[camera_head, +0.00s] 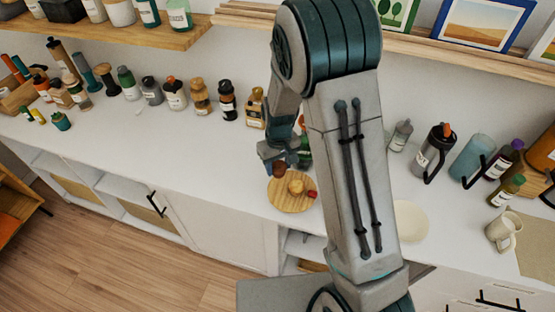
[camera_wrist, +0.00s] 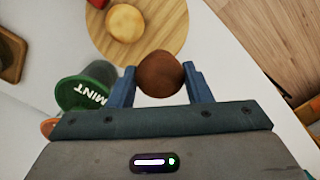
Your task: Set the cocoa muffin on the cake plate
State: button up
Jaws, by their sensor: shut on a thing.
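The cocoa muffin (camera_wrist: 161,74) is a round dark-brown piece between the two blue fingers of my gripper (camera_wrist: 160,80). My gripper is shut on it. In the head view the muffin (camera_head: 279,169) shows at the far-left edge of a round wooden board (camera_head: 286,205), below my gripper (camera_head: 283,160). I cannot tell whether it touches the board. In the wrist view the board (camera_wrist: 172,12) carries a yellow bun (camera_wrist: 125,22). A pale round plate (camera_head: 411,222) lies to the right, partly hidden by my arm. I cannot tell which of the two is the cake plate.
A green-lidded jar marked MINT (camera_wrist: 85,92) stands close to my left finger in the wrist view. A small red item (camera_head: 312,194) sits at the board's right edge. Several bottles and jars line the counter's back.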

aim_at(279, 164)
jog(key=shift+f+b, duration=1.7)
jog(key=shift+f, duration=1.4)
jog(key=shift+f+b, duration=0.55)
jog(key=shift+f, duration=0.05)
jog(key=o, duration=1.1)
jog(key=shift+r, duration=0.1)
notch_tip(279, 164, up, 14)
jog(key=shift+f+b, duration=0.15)
jog(key=shift+b, duration=0.65)
